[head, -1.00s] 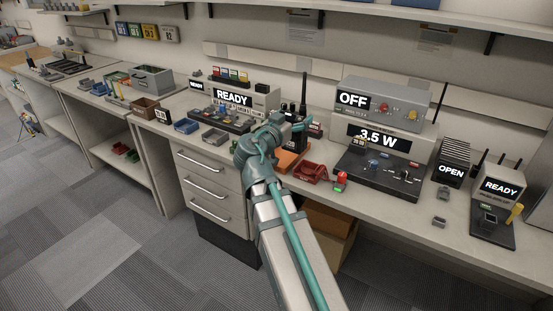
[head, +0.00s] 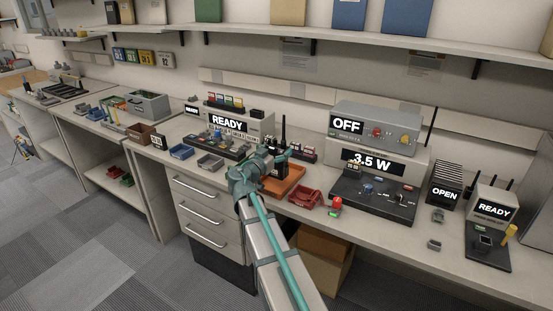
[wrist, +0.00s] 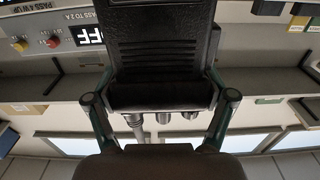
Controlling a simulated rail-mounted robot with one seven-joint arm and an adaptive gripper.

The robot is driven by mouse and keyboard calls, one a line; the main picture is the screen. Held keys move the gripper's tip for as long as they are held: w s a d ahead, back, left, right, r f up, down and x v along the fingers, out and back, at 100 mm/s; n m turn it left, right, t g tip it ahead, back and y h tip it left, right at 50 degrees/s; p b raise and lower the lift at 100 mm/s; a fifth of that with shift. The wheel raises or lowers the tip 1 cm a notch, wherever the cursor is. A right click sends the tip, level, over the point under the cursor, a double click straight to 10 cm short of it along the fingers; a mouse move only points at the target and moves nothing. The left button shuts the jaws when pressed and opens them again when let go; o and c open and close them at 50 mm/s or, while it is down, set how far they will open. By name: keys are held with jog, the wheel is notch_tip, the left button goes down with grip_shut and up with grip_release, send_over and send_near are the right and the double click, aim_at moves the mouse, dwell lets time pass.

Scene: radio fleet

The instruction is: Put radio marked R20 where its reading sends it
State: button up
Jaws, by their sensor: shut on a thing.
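My gripper (head: 265,166) is shut on a black radio (wrist: 160,62), which fills the middle of the wrist view between the two fingers. In the head view the radio is mostly hidden by my gripper, and its thin antenna (head: 283,132) points up. It is held above or at the orange tray (head: 290,180); I cannot tell whether it touches. No R20 mark is readable. The wattmeter (head: 385,162) behind the black test panel (head: 372,192) shows 3.5 W. The grey box (head: 375,127) on top of it shows OFF.
An OPEN rack (head: 444,190) and another READY unit (head: 493,210) stand right.

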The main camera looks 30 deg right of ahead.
jog(key=f, duration=0.1)
jog(key=w+f, duration=0.1)
jog(key=f, duration=0.1)
jog(key=shift+d+f, duration=0.1)
jog(key=shift+s+f, duration=0.1)
jog(key=shift+f, duration=0.25)
jog(key=shift+f, duration=0.2)
jog(key=o, duration=1.4)
jog(key=shift+r, duration=0.2)
